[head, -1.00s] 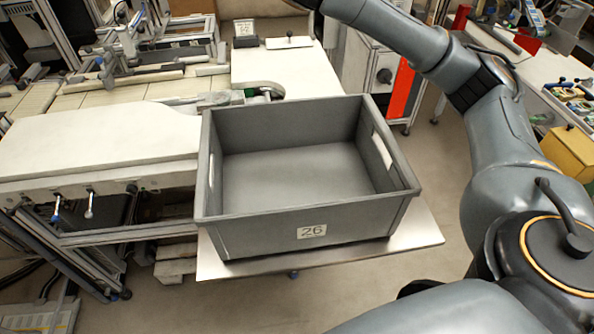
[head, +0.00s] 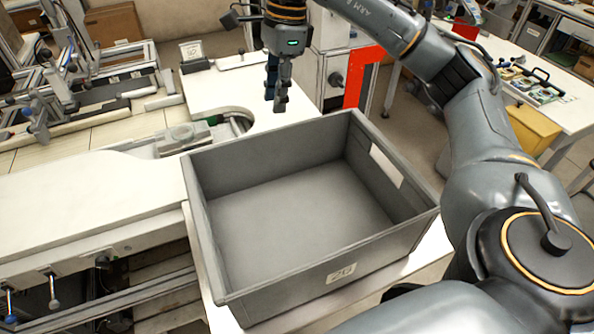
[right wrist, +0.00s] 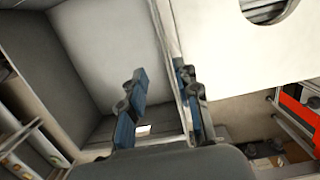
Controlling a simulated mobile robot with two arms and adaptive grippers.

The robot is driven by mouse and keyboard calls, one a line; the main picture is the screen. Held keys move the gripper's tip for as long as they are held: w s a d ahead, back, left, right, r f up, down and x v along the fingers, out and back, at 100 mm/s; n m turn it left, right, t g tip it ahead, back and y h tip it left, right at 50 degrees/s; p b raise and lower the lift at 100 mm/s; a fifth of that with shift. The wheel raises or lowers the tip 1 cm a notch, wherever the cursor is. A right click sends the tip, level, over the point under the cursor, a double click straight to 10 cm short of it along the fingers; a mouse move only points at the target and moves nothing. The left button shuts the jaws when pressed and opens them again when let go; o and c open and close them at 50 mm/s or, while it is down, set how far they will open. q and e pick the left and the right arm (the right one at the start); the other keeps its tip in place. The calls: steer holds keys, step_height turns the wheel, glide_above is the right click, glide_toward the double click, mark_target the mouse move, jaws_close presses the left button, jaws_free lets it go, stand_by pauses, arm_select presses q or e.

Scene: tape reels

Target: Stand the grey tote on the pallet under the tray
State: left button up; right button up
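The grey tote (head: 300,208), with a label marked 26 on its near wall, is empty and stands upright on a pale flat tray (head: 428,250). My right gripper (head: 278,100) points down just beyond the tote's far wall in the head view. In the right wrist view its two fingers (right wrist: 165,105) are apart, one over the inside of the tote (right wrist: 105,50) and one on the bench side of the rim. I cannot tell whether they touch the wall. Wooden slats, likely the pallet (head: 160,268), show partly under the bench. My left gripper is out of view.
A white bench (head: 90,195) adjoins the tote's left side and continues behind it, with a curved cutout (head: 225,115). Clamp levers (head: 53,290) hang from its front. A cabinet with a red panel (head: 355,88) stands beyond.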

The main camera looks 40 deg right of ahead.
step_height(320, 180, down, 14)
steer(key=p, duration=0.4)
steer(key=shift+w+a+r+p, duration=0.15)
steer(key=shift+w+a+p, duration=0.1)
steer(key=shift+w+p, duration=0.15)
jaws_close()
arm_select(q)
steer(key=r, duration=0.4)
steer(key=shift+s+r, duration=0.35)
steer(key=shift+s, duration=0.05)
arm_select(e)
steer(key=shift+r, duration=0.1)
